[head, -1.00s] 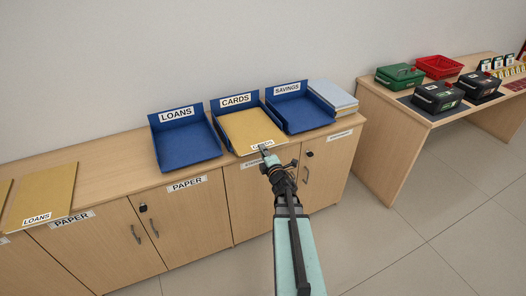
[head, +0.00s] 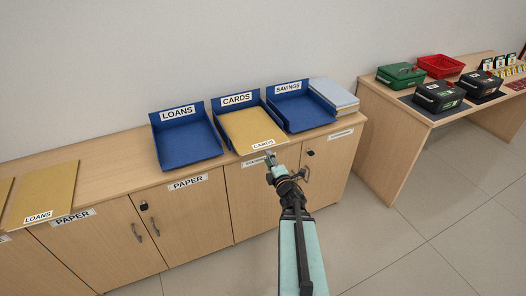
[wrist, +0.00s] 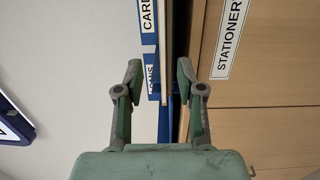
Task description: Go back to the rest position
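My gripper (head: 270,156) is in front of the cabinet, just off the front edge of the CARDS tray. In the wrist view my gripper (wrist: 159,82) has its two fingers spread apart with nothing held between them. A tan folder labelled CARDS (head: 250,126) lies in the blue CARDS tray (head: 219,113), its labelled end towards me. The folder is apart from the fingers. In the wrist view the tray and folder show edge-on beyond the fingertips.
Blue LOANS (head: 190,143) and SAVINGS (head: 300,110) trays flank the CARDS tray. A LOANS folder (head: 45,190) lies at left on the cabinet top (head: 115,190). Paper stacks (head: 335,93) lie at right. A side desk (head: 408,118) holds cash boxes. The floor (head: 400,240) in front is clear.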

